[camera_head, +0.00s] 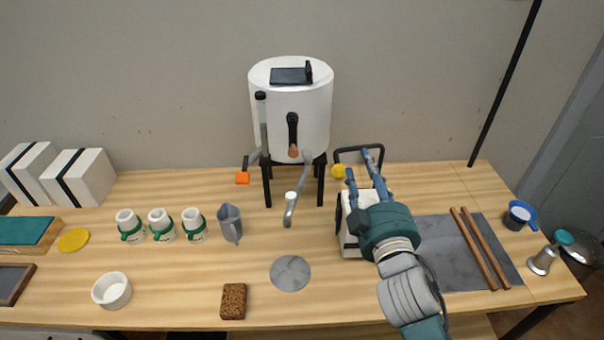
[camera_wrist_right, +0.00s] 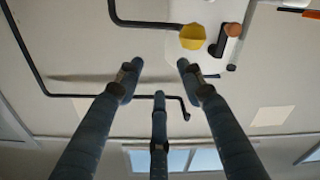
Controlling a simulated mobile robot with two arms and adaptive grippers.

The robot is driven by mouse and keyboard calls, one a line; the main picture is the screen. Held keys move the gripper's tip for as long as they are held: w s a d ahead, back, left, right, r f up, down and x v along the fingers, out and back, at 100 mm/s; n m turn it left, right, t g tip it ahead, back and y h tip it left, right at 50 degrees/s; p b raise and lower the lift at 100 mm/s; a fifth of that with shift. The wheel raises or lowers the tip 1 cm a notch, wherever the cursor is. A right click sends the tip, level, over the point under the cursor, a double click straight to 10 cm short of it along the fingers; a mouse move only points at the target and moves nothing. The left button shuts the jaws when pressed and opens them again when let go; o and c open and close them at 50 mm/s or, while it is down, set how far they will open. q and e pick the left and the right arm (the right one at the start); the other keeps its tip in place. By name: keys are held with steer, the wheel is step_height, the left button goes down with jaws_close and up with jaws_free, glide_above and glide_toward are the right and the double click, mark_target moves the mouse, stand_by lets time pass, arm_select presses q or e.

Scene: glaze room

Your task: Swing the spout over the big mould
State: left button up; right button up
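A white tank (camera_head: 290,110) stands on black legs at the back of the table. Its grey spout (camera_head: 300,190) slants down toward the front, its end over bare wood left of a white block. That block (camera_head: 350,243), probably the big mould, is partly hidden by my right gripper. My right gripper (camera_head: 358,170) is above and behind the block, fingers toward the wall. In the wrist view its three fingers (camera_wrist_right: 158,85) are spread and empty. A black bent bar with a yellow knob (camera_head: 338,171) is just beyond them; the knob also shows in the wrist view (camera_wrist_right: 192,37). My left gripper is out of view.
White strapped blocks (camera_head: 78,178) stand at the far left. Several white-and-green cups (camera_head: 162,225), a grey jug (camera_head: 230,223), a white bowl (camera_head: 112,291) and a brown sponge (camera_head: 233,301) are left of centre. Wooden sticks (camera_head: 480,250) lie on a grey mat at right.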

steer(key=s+a+r+n+y, duration=0.3)
steer(key=a+r+n+y, duration=1.35)
steer(key=r, duration=0.45)
steer(key=s+a+n+g+y, duration=0.6)
steer(key=a+n+g, duration=0.4)
steer(key=n+g, duration=0.35)
steer(key=n+g+h, duration=0.2)
steer(key=n+h, duration=0.6)
steer(key=h, duration=1.2)
glide_toward(291, 195)
steer(key=p+x, duration=0.4)
steer(key=x, duration=0.3)
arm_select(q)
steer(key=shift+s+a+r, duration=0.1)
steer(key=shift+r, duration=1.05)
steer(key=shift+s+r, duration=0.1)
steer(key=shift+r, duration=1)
arm_select(e)
steer(key=shift+w+a+f, duration=0.15)
steer(key=shift+f, duration=0.45)
